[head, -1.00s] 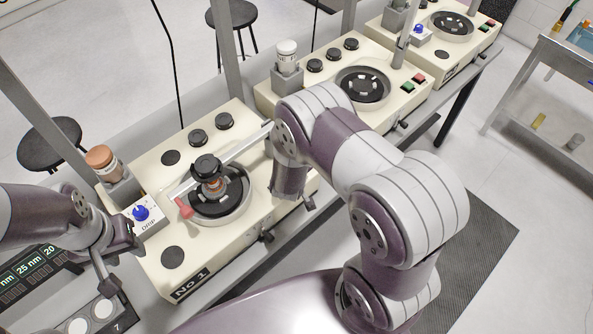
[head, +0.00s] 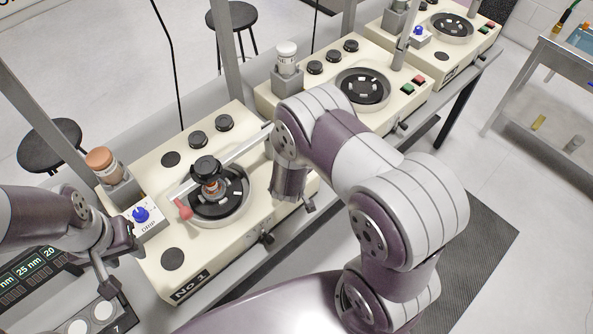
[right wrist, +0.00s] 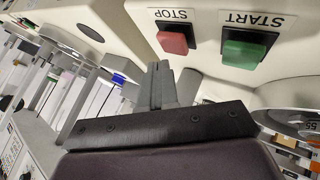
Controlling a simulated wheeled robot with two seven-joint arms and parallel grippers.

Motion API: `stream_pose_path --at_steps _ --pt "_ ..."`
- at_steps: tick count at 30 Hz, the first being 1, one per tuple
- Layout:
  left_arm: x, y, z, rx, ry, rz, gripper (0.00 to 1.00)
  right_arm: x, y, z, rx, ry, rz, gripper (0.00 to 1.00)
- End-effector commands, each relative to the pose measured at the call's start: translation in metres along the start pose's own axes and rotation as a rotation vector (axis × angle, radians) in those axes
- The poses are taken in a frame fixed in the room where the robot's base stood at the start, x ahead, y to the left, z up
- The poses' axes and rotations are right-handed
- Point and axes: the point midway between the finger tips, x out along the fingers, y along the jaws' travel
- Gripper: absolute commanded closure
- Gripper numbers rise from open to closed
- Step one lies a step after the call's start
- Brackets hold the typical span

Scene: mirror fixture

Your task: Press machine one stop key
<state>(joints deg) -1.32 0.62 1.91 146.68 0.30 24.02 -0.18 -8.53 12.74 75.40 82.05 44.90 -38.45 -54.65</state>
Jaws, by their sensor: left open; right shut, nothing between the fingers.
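Machine one (head: 225,258) is the cream unit with the label "No 1", a dark round plate (head: 232,207) and a dosing head on its arm. In the right wrist view, the red STOP key (right wrist: 173,39) and the green START key (right wrist: 246,48) sit side by side with upside-down labels. My right gripper (right wrist: 161,84) is shut and empty, its fingertips just below the red key in the picture; I cannot tell if they touch it. In the head view my right arm hides both keys. My left gripper (head: 92,277) is open, left of machine one.
A drip box with a blue knob (head: 141,214) and a brown-capped bottle (head: 101,160) stand at machine one's left end. A second machine (head: 270,98) and a third (head: 376,30) continue along the bench. A stool (head: 52,146) stands behind; metal posts rise along the bench.

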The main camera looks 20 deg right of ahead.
Motion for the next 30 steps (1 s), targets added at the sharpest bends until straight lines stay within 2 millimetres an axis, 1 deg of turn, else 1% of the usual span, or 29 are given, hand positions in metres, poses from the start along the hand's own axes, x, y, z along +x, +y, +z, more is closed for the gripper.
stream_pose_path --at_steps 20,30 --pt "0.0000 0.0000 0.0000 0.000 0.000 0.000 0.57 0.0000 0.0000 0.0000 0.000 0.000 0.000 1.00" --pt "0.0051 0.0000 0.0006 0.000 0.000 0.000 0.57 0.0062 -0.0045 0.0046 0.001 -0.001 0.000 1.00"
